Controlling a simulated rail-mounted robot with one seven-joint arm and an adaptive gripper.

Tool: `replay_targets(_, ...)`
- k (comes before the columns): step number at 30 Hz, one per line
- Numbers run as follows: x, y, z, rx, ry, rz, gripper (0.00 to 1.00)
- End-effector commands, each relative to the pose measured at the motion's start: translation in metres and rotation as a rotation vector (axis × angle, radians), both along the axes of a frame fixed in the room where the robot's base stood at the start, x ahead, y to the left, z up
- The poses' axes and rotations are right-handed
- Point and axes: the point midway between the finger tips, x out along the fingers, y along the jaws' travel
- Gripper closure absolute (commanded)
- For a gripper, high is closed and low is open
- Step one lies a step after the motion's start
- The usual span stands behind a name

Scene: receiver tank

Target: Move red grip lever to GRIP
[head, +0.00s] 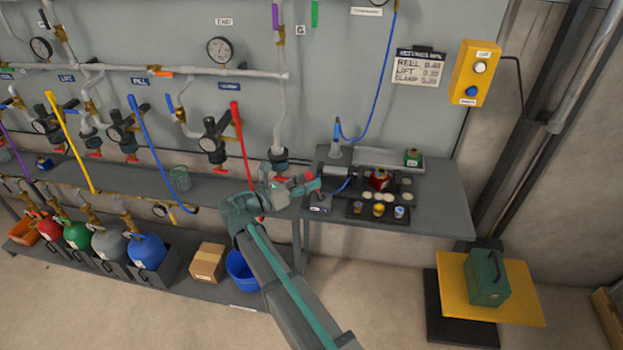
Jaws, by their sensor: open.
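My gripper (303,187) is open at the left end of the grey workbench (437,205), reaching in from the lower middle. A small red part (313,184) shows right at its fingertips; I cannot tell whether they touch it or whether it is the grip lever. Beside it stands a dark device (331,177) with a blue hose, and below it a small block with a light label (319,209), too small to read. A long red handle (237,132) slants up from a valve on the wall pipes, to the left of my gripper. No GRIP marking is legible.
A black tray (356,215) with small cups, a red item (379,178) and pale discs lie right of the gripper. Blue and yellow handles (70,140) line the pipes at left. A yellow button box (475,75) is on the wall. The bench's right end is clear.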

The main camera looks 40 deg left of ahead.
Motion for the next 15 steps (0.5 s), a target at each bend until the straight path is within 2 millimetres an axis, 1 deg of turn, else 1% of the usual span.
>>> replay_targets(1,0.0050,-0.0020,0.0004,0.000,0.000,-0.001,0.54)
replay_targets(4,0.0108,-0.0042,0.0001,0.000,0.000,0.000,0.54)
replay_targets(14,0.0133,-0.0050,-0.0001,0.000,0.000,0.000,0.54)
replay_targets(15,0.0133,-0.0050,-0.0001,0.000,0.000,0.000,0.59)
